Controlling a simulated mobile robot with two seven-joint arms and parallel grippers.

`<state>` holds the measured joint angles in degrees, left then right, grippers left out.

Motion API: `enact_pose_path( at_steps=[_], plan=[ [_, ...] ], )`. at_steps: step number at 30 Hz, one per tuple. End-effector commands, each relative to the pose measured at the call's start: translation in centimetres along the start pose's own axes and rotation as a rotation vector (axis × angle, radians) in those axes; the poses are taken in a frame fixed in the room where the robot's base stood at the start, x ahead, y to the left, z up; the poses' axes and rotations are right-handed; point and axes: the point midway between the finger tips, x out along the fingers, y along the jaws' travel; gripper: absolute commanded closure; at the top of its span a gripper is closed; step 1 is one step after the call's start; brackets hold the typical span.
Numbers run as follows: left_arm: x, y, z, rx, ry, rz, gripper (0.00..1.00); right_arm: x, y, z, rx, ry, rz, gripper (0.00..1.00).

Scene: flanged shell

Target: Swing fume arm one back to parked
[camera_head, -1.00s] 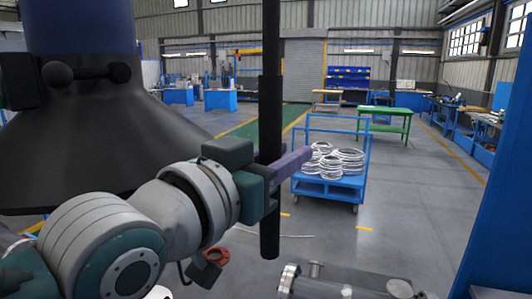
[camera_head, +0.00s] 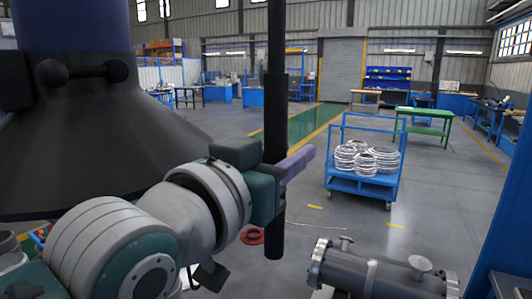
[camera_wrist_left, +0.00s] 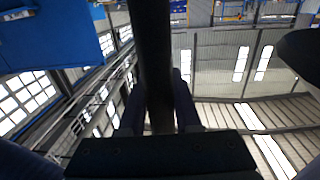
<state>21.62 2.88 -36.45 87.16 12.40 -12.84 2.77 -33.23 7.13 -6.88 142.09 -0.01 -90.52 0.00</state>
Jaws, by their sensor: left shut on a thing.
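The fume arm shows as a wide black hood (camera_head: 100,150) under a dark blue duct (camera_head: 75,25) at the left of the head view. A small dark handle with round ends sits on the hood. A long black upright bar (camera_head: 275,100) hangs right of the hood; where it joins above is out of frame. My left gripper (camera_head: 285,170) is shut on this bar, above its lower end. In the left wrist view the bar (camera_wrist_left: 152,60) runs between the two fingers (camera_wrist_left: 162,105), and a dark rounded edge, probably the hood (camera_wrist_left: 302,50), shows at the right.
A grey flanged shell (camera_head: 375,272) lies at the lower right. A blue trolley (camera_head: 365,185) with wire coils (camera_head: 365,157) stands beyond it. A green table (camera_head: 425,115) is farther back. A blue upright edge (camera_head: 508,200) bounds the right.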

Motion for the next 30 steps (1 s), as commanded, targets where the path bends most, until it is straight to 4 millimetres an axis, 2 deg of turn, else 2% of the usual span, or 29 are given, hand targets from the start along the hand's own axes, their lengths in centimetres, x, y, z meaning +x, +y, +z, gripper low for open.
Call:
enact_pose_path(
  at_steps=[6, 7, 14, 23, 26, 30],
  plan=[
    [0.0, 0.0, 0.0, -0.001, 0.001, 0.000, 1.00, 0.0, 0.0, -0.1, 0.000, 0.002, 0.000, 1.00],
    [0.0, 0.0, 0.0, -0.001, 0.001, 0.000, 0.66, 0.0, 0.0, -0.1, 0.000, 0.002, 0.000, 1.00],
    [0.0, 0.0, 0.0, 0.000, 0.000, 0.000, 0.40, 0.0, 0.0, -0.1, 0.000, 0.002, 0.000, 1.00],
    [-0.1, 0.0, 0.1, 0.000, 0.000, 0.000, 0.38, 0.0, -0.1, -0.1, 0.004, 0.002, -0.003, 1.00],
    [-0.7, 0.0, 0.2, 0.000, 0.000, 0.000, 0.38, 0.3, -0.1, 0.0, 0.005, 0.002, -0.004, 1.00],
    [-2.4, 0.0, 0.3, 0.000, 0.000, 0.000, 0.38, 0.9, -0.2, 0.2, 0.006, 0.002, -0.004, 1.00]
  ],
)
